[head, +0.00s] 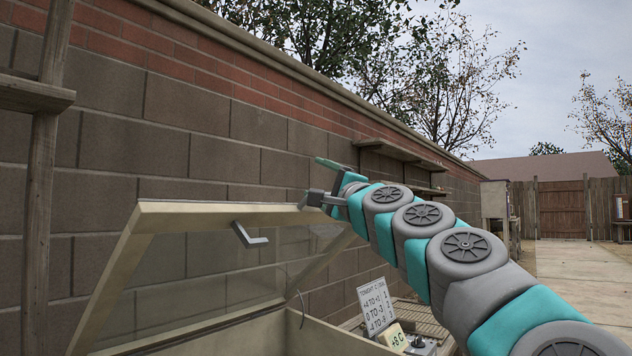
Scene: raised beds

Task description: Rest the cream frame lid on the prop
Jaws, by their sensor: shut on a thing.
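The cream frame lid (215,216) is raised and tilted above the cream box of the cold frame (242,337), with clear glazing inside its cream border. A dark grey bent handle (250,237) sticks out below its top edge. My gripper (318,183) is at the right end of that top edge; one dark finger meets the edge, and I take it to be shut on the lid. The exact contact is partly hidden. A thin curved dark piece (301,308) rises by the box's right side; I cannot tell whether it is the prop.
A block wall with brick courses (215,154) runs close behind the lid. A wooden post (40,190) with a shelf stands at left. A paved path (585,270) is clear at right.

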